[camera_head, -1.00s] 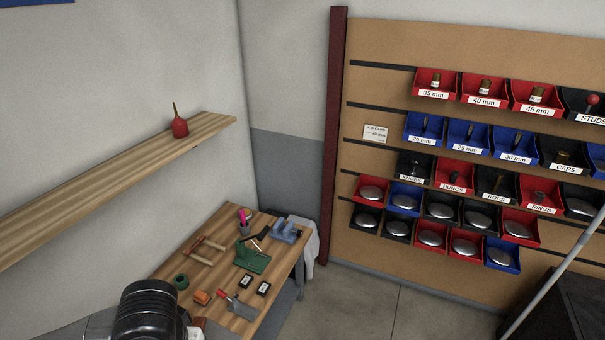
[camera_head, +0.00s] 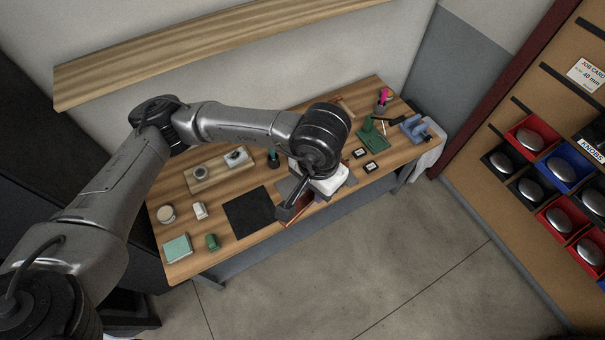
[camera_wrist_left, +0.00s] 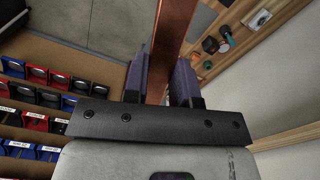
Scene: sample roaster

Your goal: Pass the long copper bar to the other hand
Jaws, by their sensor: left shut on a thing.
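The long copper bar (camera_wrist_left: 172,45) runs up between the two fingers of my left gripper (camera_wrist_left: 161,85) in the left wrist view and leaves the top of the picture. The fingers are shut on it from both sides. In the head view my left gripper (camera_head: 291,206) is over the front edge of the workbench. Only a small reddish-brown piece of the bar shows beside it there; the rest is hidden or hard to make out. My right gripper is in neither view.
The wooden workbench (camera_head: 180,255) carries a black mat (camera_head: 249,212), a green stand (camera_head: 371,134), a blue vise (camera_head: 414,128) and several small items. A wooden shelf (camera_head: 200,47) is on the wall behind. Bin racks (camera_head: 545,165) stand at right. The floor in front is clear.

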